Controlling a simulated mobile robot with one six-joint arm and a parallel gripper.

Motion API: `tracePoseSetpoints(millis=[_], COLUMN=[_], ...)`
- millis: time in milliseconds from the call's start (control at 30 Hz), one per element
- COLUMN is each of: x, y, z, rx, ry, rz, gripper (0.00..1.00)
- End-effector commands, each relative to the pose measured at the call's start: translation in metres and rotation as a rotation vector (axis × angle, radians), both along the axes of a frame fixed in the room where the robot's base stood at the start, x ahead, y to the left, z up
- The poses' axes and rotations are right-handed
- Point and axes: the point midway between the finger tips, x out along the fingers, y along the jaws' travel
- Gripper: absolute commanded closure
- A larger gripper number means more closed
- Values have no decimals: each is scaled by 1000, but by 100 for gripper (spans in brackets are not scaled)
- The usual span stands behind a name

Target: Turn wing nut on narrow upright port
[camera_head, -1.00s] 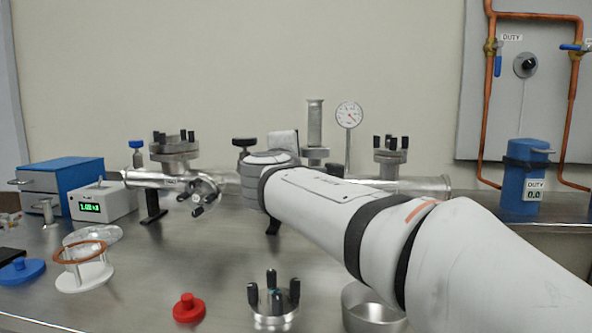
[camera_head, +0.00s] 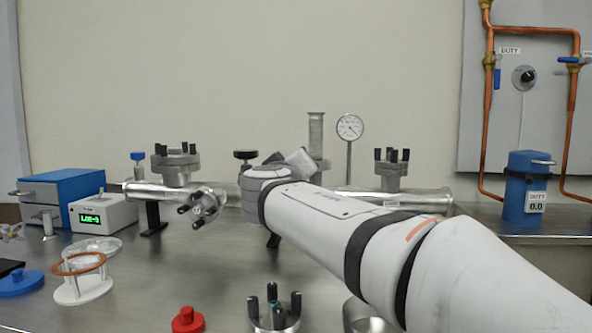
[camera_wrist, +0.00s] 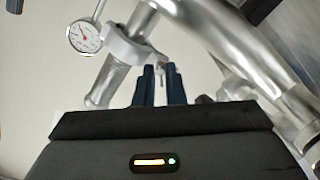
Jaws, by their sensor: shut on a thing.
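The narrow upright port (camera_head: 316,132) is a slim metal tube with a flanged top, standing on the horizontal pipe behind my arm. In the wrist view the port (camera_wrist: 104,84) lies slanted at the left, with a pale clamp ring (camera_wrist: 122,46) around its joint. My gripper (camera_wrist: 160,72) is at the clamp's side, its two dark fingers close together. It is shut on the wing nut (camera_wrist: 160,68), of which only a small grey part shows between the fingertips. In the head view, the wing nut and fingertips are hidden behind my wrist.
A dial gauge (camera_head: 349,128) stands just right of the port. Flanged ports with dark studs rise on the left (camera_head: 176,166) and right (camera_head: 391,172) of the pipe (camera_head: 430,198). A red cap (camera_head: 187,320) and a studded flange (camera_head: 274,312) sit in front.

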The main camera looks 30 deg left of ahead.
Motion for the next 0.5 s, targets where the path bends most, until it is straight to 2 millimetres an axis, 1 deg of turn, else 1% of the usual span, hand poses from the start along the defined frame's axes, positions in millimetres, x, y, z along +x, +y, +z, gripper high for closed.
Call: tracePoseSetpoints(millis=[200,500], x=[0,0], y=[1,1], z=[-2,-2], rx=[192,420], ry=[63,135], rz=[-1,-1], gripper=[100,100])
